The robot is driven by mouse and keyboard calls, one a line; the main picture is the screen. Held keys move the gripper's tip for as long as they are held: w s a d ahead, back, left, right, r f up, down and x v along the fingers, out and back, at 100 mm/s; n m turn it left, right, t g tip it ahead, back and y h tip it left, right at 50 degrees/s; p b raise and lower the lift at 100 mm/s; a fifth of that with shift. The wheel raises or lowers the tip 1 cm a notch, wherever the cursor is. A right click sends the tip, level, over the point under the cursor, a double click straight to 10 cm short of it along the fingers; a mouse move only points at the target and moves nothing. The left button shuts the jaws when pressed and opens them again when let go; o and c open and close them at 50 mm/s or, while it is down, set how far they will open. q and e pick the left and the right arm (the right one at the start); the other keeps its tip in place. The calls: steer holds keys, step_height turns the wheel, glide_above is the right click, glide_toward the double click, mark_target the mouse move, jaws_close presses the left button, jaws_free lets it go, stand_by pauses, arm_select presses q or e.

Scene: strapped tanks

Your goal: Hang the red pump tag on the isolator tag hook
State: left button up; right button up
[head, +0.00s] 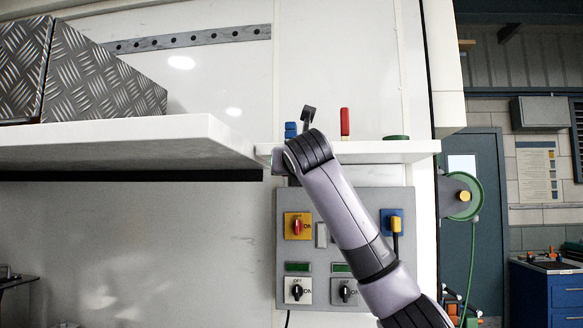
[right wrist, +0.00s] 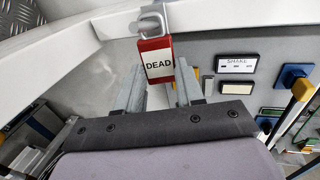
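The yellow isolator (head: 297,226) with a red knob is on the panel. I cannot make out the hook for certain. My left gripper is not in view.
A white shelf (head: 120,145) crosses the wall, with treadplate boxes (head: 100,85) at left. Blue, red (head: 345,122) and green items stand on a smaller ledge (head: 390,150). The grey panel (head: 380,295) below carries switches. A green hose reel (head: 460,196) is at right.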

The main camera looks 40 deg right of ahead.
steer(key=o, duration=0.5)
steer(key=shift+a, duration=0.1)
steer(key=b+v, duration=0.2)
steer(key=v, duration=0.5)
